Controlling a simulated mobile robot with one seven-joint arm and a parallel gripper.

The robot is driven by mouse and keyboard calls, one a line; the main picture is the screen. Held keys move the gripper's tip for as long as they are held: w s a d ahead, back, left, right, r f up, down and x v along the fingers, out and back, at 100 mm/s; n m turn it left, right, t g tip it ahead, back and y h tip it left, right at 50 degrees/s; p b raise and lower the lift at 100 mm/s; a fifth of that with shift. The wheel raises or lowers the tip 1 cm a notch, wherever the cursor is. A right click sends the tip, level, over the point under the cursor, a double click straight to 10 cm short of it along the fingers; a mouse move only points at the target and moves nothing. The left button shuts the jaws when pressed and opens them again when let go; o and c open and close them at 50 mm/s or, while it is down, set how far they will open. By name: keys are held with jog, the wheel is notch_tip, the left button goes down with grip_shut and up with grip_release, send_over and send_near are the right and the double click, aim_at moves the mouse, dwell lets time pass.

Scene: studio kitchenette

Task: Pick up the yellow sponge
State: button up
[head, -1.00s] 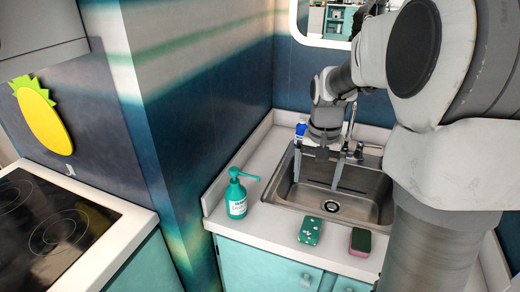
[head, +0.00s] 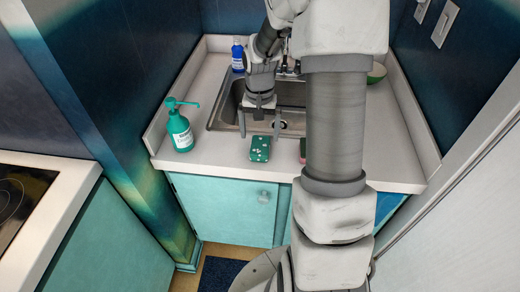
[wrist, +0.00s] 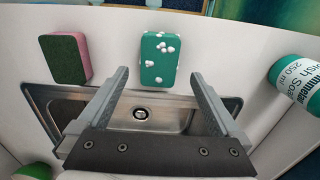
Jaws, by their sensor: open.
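I see no yellow sponge in either view. A green block with white dots (head: 260,149), sponge-shaped, lies on the counter in front of the sink; it also shows in the wrist view (wrist: 159,58). A pink sponge with a dark green side (wrist: 67,58) lies beside it; in the head view this sponge (head: 302,150) is mostly hidden behind my arm. My gripper (head: 260,124) is open and empty, fingers pointing down over the sink's front edge, just behind the green block. In the wrist view the green block appears between and beyond the fingertips (wrist: 160,74).
The metal sink (head: 226,113) lies under my gripper. A teal soap dispenser (head: 180,132) stands left on the counter, and a blue bottle (head: 237,56) at the back left. A green bowl (head: 376,73) is at the back right. The counter right of my arm (head: 398,155) is clear.

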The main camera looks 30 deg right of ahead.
aim_at(260, 145)
jog(key=f, duration=0.3)
jog(key=f+b, duration=0.1)
jog(key=f, duration=0.1)
jog(key=shift+s+f, duration=0.15)
jog(key=shift+s, duration=0.1)
jog(key=shift+a, duration=0.1)
jog(key=c, duration=1.5)
notch_tip(260, 145, up, 5)
jog(key=shift+f+p, duration=0.15)
jog(key=shift+p, duration=0.4)
jog(key=s+d+r+p, duration=0.1)
jog(key=s+d+r, duration=0.5)
jog(key=s+d, duration=0.2)
jog(key=shift+s+r, duration=0.2)
jog(key=shift+s, duration=0.05)
